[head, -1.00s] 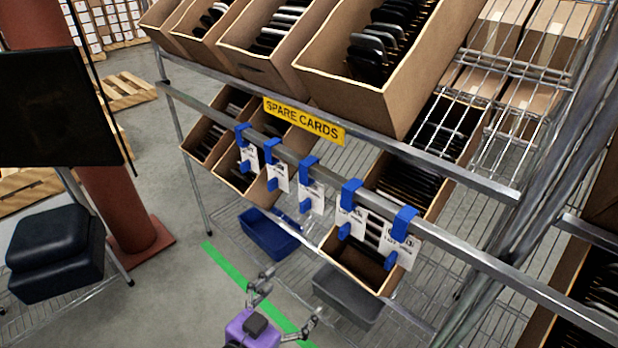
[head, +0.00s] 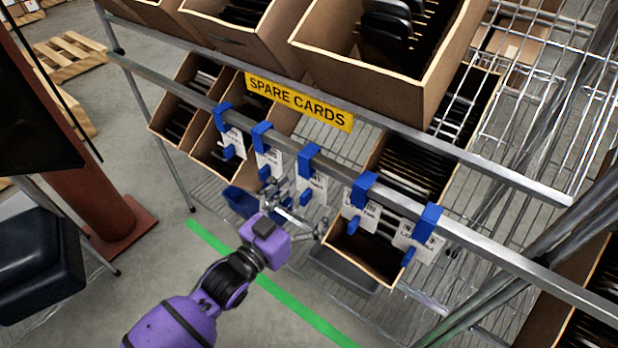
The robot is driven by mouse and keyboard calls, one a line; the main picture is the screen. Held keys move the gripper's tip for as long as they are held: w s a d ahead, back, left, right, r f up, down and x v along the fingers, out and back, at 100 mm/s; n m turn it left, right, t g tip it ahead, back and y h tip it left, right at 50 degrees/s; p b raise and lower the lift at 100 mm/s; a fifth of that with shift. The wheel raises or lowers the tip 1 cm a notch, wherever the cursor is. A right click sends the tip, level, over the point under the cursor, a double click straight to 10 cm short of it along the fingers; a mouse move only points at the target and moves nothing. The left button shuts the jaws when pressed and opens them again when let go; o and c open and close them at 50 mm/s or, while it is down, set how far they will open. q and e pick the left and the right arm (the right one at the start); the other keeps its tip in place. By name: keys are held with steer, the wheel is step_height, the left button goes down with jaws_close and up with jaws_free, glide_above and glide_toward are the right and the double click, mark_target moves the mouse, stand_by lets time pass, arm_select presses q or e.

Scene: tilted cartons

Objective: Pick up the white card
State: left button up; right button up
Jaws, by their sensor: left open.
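Several white cards hang in blue holders along the grey metal rail below the yellow sign. The middle white card (head: 313,190) is partly covered at its lower left by its blue clip. Other white cards hang to its left (head: 270,162) and far left (head: 234,142), and to its right (head: 361,214) and far right (head: 418,241). My left gripper (head: 300,208), on a purple arm, is open and empty. Its fingers appear just below and left of the middle card; I cannot tell the gap in depth. My right gripper is out of view.
A yellow "SPARE CARDS" sign (head: 298,101) is fixed on the shelf edge. Tilted cartons (head: 375,65) of dark items fill the rack above and behind the rail. A blue bin (head: 238,203) and a grey bin (head: 343,268) sit below. Floor in front is open.

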mark_target(315, 186)
arm_select(q)
steer(key=x, duration=0.5)
steer(key=shift+w+a, duration=0.15)
steer(key=shift+w, duration=0.05)
steer(key=c, duration=1.2)
steer(key=shift+c, duration=0.5)
steer(key=shift+c, duration=0.2)
